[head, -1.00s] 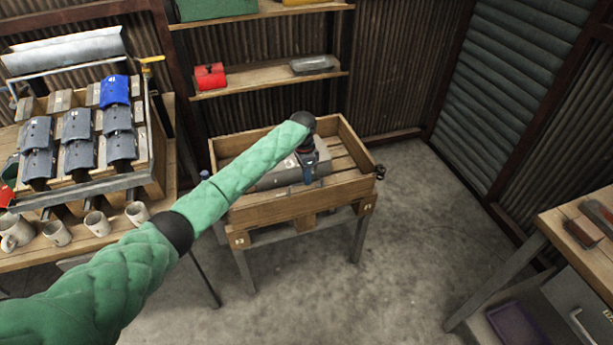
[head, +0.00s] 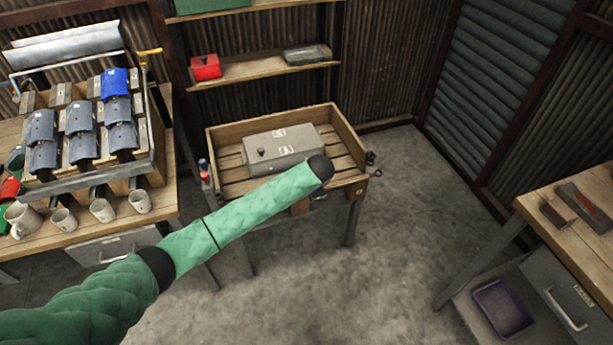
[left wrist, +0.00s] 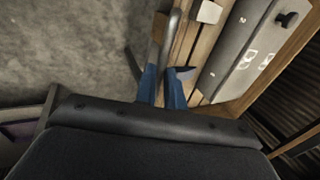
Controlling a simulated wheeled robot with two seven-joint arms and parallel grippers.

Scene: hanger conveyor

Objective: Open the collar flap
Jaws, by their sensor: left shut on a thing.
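The wooden collar (head: 232,132) stands around a slatted base on a stand, with a grey case (head: 283,148) inside. Its front side is largely hidden behind my left arm, so I cannot tell how far the flap is open. My left gripper (head: 319,196) is low at the collar's front, mostly hidden by my wrist. In the left wrist view, its blue fingers (left wrist: 160,78) are closed about a grey metal bar (left wrist: 173,32) beside the wooden edge. The exact contact is hard to see. My right gripper is not in view.
A bench with a rack of grey pouches (head: 80,120) and several mugs (head: 102,210) stands left. Another bench (head: 570,212) stands at the right. A shelf (head: 265,70) is behind the collar. The concrete floor (head: 400,230) between is clear.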

